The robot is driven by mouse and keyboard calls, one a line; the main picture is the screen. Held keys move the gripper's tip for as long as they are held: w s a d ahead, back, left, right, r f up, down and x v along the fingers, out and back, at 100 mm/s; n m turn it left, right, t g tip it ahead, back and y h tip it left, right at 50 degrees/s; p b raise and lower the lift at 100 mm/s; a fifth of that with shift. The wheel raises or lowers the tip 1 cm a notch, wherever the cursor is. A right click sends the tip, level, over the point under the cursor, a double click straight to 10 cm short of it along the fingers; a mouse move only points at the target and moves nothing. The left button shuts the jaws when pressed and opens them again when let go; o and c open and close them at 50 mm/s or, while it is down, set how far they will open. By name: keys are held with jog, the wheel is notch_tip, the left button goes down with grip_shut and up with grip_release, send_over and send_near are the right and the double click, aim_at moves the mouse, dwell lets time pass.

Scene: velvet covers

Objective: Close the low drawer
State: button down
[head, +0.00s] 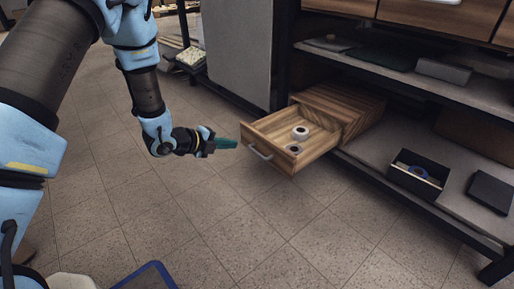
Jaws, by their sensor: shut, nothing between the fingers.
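The low drawer (272,158) is a light wooden box pulled well out of its wooden cabinet (345,106) on the bottom shelf. Its front faces left toward my arm and carries a metal bar handle (260,152). Two small rolls (299,132) lie inside the drawer. My gripper (228,143) has green fingers and is shut with nothing in it.
A black open box (420,172) holding a blue roll and a dark flat case (490,191) are on the bottom shelf to the right. The upper shelf (400,75) holds dark flat items and a grey box. Tiled floor left of the drawer is clear.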

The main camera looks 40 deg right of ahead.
jog(key=b, duration=0.4)
send_near(267, 141)
notch_tip(267, 141, down, 4)
jog(key=d, duration=0.2)
jog(key=shift+d+r+b, duration=0.1)
jog(key=shift+d+b, duration=0.65)
jog(key=shift+d, duration=0.4)
jog(key=shift+d+r, duration=0.15)
jog(key=shift+d, duration=0.45)
jog(key=shift+d, duration=0.15)
